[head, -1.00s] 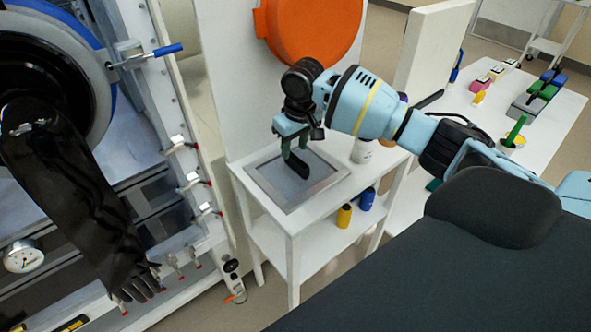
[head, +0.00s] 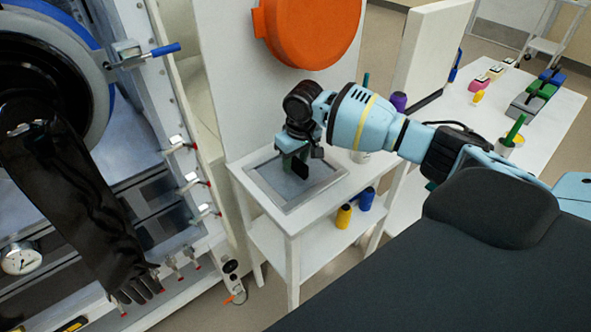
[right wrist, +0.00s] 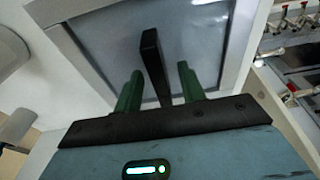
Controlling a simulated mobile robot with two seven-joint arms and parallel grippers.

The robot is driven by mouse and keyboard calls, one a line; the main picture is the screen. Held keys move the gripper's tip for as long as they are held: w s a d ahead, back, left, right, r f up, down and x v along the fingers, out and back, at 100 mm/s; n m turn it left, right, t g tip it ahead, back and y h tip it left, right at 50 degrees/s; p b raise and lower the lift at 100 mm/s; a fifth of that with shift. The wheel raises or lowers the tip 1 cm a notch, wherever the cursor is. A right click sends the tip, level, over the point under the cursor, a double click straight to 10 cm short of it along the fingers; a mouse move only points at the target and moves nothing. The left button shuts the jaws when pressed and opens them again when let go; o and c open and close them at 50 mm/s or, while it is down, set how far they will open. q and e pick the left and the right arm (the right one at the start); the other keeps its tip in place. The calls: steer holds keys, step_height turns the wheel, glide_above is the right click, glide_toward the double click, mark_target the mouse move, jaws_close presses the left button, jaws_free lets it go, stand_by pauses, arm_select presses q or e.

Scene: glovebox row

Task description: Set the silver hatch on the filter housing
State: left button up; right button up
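A flat grey panel in a silver frame, apparently the silver hatch (head: 272,183), lies on a small white stand (head: 290,232). In the right wrist view a black upright handle (right wrist: 152,62) stands in front of the framed panel (right wrist: 100,50). My right gripper (head: 293,170) is low over the panel in the head view. Its green fingers (right wrist: 160,86) are apart, one on each side of the handle, with gaps showing. I cannot tell for certain which part is the filter housing. My left gripper is not in view.
A glovebox with a black glove (head: 75,210) and several small valves stands at left. An orange round cover (head: 312,32) is on the white panel behind the stand. Yellow (head: 344,216) and blue (head: 366,199) containers stand on the lower shelf. A cluttered white table (head: 555,125) is at right.

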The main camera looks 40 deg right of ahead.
steer(key=shift+f, duration=0.2)
stand_by(0.6)
jaws_close()
steer(key=shift+r, duration=0.1)
